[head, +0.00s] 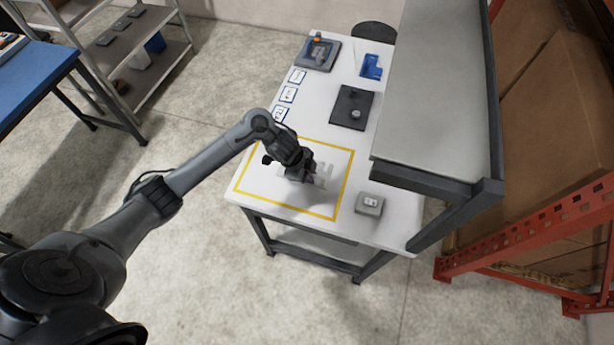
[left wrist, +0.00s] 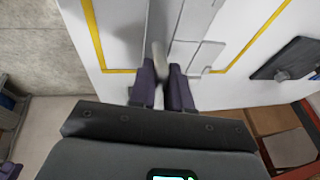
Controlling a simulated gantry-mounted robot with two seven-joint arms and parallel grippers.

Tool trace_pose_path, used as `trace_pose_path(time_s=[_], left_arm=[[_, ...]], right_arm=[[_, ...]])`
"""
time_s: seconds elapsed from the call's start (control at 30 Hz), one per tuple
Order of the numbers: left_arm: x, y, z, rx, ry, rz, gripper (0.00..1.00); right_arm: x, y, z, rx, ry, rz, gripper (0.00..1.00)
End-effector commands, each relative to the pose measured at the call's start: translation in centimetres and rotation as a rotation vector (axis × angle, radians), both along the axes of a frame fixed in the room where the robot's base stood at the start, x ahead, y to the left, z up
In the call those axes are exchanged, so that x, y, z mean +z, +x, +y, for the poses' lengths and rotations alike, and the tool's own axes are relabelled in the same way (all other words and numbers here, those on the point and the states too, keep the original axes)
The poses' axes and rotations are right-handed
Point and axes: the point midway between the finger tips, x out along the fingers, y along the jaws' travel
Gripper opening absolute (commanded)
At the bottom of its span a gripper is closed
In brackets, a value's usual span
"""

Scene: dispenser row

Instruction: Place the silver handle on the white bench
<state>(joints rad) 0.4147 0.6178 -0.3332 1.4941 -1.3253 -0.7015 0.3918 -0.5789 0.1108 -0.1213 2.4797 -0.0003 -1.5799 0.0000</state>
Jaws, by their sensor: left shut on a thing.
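The white bench (head: 398,215) stands in the middle of the head view, with a yellow taped rectangle (head: 333,213) on its near part. My left gripper (head: 308,181) is low over the inside of this rectangle. In the left wrist view its two purple fingers (left wrist: 161,68) are shut on the silver handle (left wrist: 159,52), a narrow pale piece between the fingertips. In the head view the gripper mostly hides the handle. I cannot tell whether the handle touches the bench. My right gripper is not in view.
A light grey bracket-like piece (head: 324,170) shows beside the gripper. A small grey box (head: 370,204) sits right of the rectangle. A black plate (head: 352,107), a blue holder (head: 371,67) and a grey tray (head: 318,52) stand farther back. A grey shelf (head: 436,90) overhangs the right side.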

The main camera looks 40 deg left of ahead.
Motion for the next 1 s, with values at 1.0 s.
trace_pose_path(time_s=[1.0], left_arm=[[-5.7, 2.1, 2.2, -0.001, 0.000, -0.001, 0.00]], right_arm=[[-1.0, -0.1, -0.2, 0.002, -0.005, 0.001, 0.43]])
